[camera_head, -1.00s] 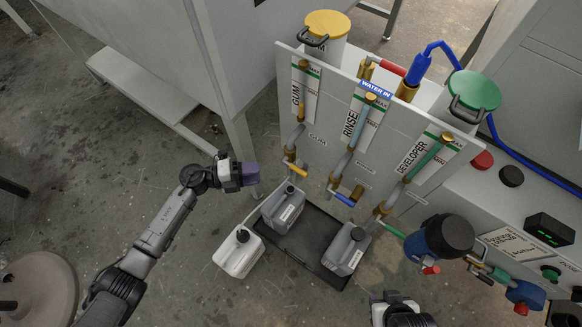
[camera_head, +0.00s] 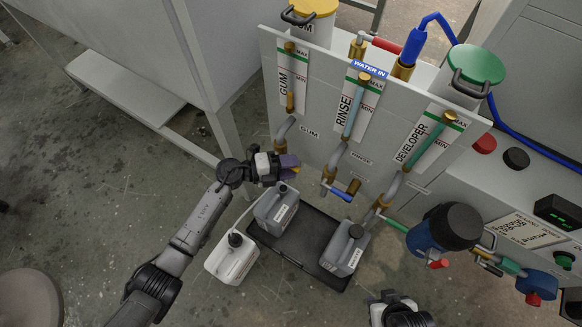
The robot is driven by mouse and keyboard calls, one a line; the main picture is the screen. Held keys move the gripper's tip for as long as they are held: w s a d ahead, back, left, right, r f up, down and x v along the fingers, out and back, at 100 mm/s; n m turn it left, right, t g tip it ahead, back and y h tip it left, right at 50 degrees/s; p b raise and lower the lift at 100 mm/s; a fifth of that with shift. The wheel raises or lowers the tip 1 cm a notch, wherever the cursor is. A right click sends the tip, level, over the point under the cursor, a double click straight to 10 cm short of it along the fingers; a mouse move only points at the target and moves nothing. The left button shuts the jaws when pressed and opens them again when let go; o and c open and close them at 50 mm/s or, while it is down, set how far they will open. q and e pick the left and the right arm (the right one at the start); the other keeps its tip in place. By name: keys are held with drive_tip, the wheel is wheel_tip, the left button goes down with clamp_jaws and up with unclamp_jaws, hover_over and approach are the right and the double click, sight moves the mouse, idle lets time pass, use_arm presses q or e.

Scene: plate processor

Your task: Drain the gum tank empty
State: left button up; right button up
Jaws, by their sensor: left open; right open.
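The white gum tank (camera_head: 318,31) with its yellow lid (camera_head: 309,8) stands at the top left of the grey panel. Its sight tube (camera_head: 290,82) shows amber along its length. The gum outlet pipe (camera_head: 284,129) runs down to a valve whose yellow handle (camera_head: 291,173) is partly hidden by my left gripper (camera_head: 290,167). That gripper is open at the handle; whether it touches is unclear. A grey jug (camera_head: 270,210) stands below the gum outlet. My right gripper (camera_head: 388,297) is open and empty at the bottom edge, partly cut off.
The black tray (camera_head: 300,245) holds the grey jug and another grey jug (camera_head: 340,247). The rinse valve's blue handle (camera_head: 341,193) and a blue pump (camera_head: 432,240) are to the right.

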use_arm(q)
drive_tip(key=shift+d, duration=0.25)
clamp_jaws()
idle(0.3)
